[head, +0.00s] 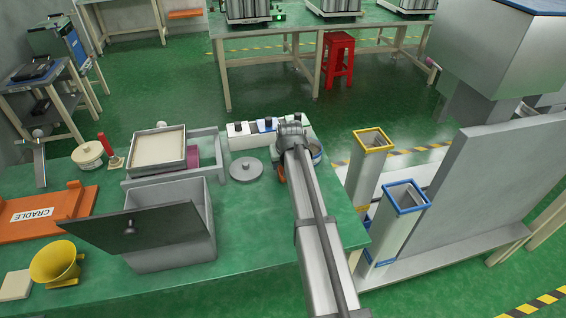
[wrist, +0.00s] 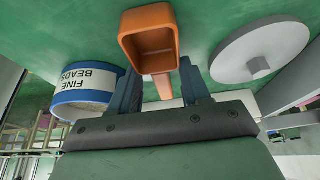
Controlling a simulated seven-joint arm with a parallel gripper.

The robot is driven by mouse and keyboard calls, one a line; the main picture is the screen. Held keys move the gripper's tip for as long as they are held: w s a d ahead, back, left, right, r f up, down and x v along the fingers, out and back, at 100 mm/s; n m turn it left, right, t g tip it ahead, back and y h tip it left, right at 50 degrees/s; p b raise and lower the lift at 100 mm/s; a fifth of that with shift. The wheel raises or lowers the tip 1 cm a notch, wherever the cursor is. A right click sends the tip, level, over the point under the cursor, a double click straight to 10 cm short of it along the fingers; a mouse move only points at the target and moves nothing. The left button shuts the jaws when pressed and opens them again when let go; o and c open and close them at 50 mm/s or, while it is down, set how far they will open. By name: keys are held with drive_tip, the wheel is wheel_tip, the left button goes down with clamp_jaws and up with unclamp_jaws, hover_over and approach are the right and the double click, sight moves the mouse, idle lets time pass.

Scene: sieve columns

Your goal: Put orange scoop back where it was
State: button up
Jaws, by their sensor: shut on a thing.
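The orange scoop (wrist: 148,42) fills the upper middle of the wrist view, its rectangular bowl facing the camera. Its handle runs down between the two fingers of my gripper (wrist: 160,78), which is shut on it. In the head view only a small orange part of the scoop (head: 282,178) shows beside my arm, which hides the rest. I cannot tell whether the scoop touches the green bench. A tub labelled FINE BEADS (wrist: 88,84), with blue bands, stands left of the scoop in the wrist view; its rim partly shows in the head view (head: 316,153).
A grey round lid (wrist: 260,50) lies right of the scoop. In the head view, a grey bin with a tilted dark lid (head: 140,230), a framed sieve tray (head: 158,148), an orange cradle (head: 75,203) and a yellow funnel (head: 55,264) crowd the left. Yellow-rimmed (head: 371,140) and blue-rimmed (head: 405,197) columns stand right.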

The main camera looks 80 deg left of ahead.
drive_tip(key=shift+f, duration=0.1)
drive_tip(key=o, duration=1.2)
drive_tip(key=v, duration=1.2)
